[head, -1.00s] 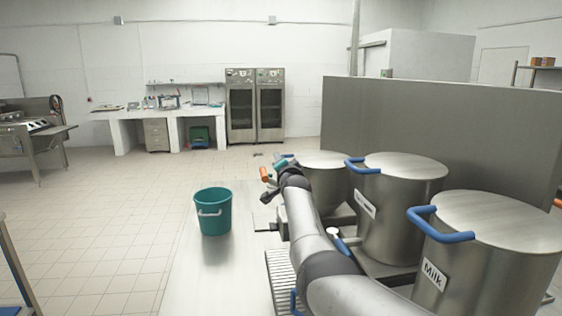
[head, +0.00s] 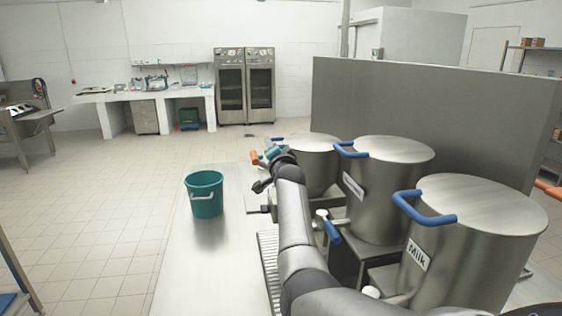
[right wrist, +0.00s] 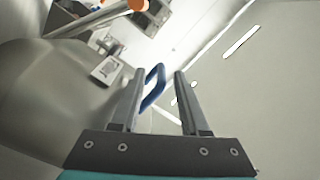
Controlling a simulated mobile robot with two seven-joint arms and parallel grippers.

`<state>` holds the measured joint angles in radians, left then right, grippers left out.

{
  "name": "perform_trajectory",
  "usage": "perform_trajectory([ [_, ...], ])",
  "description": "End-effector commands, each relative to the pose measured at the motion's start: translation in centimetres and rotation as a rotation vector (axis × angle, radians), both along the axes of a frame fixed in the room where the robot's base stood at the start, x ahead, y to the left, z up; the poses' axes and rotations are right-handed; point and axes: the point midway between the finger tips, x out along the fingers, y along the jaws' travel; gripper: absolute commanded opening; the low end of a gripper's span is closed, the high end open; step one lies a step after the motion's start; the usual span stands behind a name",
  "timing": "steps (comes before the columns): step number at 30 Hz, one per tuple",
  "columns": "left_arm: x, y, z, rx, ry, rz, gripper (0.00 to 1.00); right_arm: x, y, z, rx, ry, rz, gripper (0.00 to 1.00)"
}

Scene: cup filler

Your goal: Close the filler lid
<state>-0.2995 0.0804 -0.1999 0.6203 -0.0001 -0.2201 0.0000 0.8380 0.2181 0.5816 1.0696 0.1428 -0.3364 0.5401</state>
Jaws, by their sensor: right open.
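Three steel fillers stand in a row on the right in the head view: the near one labelled Milk (head: 470,240), a middle one (head: 385,190) and a far one (head: 312,165). Their lids look flat on top, with blue handles at the front. My right gripper (right wrist: 160,73) is open. A blue handle (right wrist: 153,88) shows between its fingers in the right wrist view, with no grip on it. In the head view my right arm reaches to the far filler, and its teal gripper body (head: 275,153) is beside that filler; the fingertips are hidden. My left gripper is out of view.
A teal bucket (head: 205,194) stands on the steel counter (head: 195,260), left of my arm. A grey partition (head: 430,110) rises behind the fillers. A tap with a blue lever (head: 332,231) sticks out close to my forearm. The counter near the bucket is clear.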

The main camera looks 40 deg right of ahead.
Motion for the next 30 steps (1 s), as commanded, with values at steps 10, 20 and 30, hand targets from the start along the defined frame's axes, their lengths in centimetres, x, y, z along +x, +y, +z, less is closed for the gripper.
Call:
perform_trajectory([
  [10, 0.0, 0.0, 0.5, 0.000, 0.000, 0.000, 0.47, -3.0, 1.7, -0.1, 0.000, 0.001, -0.001, 0.45],
  [20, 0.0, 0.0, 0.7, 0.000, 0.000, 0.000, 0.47, -6.4, 3.5, -0.2, 0.000, 0.002, -0.001, 0.45],
  [30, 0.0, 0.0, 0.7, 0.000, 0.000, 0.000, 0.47, -9.4, 5.2, -0.2, 0.001, 0.004, 0.000, 0.45],
])
